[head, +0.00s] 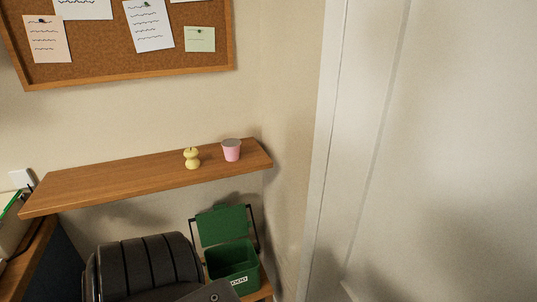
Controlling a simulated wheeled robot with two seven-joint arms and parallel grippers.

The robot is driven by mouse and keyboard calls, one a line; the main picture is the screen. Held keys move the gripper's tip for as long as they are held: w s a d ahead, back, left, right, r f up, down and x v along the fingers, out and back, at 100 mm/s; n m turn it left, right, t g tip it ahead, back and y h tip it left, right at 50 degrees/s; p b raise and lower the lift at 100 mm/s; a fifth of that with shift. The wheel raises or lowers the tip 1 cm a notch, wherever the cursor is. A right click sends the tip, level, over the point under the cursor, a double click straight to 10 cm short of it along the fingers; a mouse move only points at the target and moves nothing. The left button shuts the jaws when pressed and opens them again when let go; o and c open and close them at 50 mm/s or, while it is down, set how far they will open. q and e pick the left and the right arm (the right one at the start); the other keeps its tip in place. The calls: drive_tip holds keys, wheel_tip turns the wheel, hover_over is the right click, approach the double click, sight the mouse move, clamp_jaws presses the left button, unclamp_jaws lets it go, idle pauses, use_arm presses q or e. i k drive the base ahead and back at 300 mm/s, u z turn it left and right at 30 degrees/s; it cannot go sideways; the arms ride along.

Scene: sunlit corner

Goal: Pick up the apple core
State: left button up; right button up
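The apple core (191,158) is small and yellow with a narrow waist. It stands upright on a wooden wall shelf (110,183), towards the shelf's right end. Nothing touches it. Neither of my grippers shows in the head view.
A pink cup (232,151) stands on the shelf just right of the core. Below are a green bin (233,262) with its lid raised and a dark ribbed chair back (145,268). A corkboard (120,66) hangs above. A pale door (440,150) fills the right.

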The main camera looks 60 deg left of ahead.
sight(192, 162)
drive_tip(key=z, duration=1)
drive_tip(key=k, duration=1.1)
drive_tip(key=u, duration=1.35)
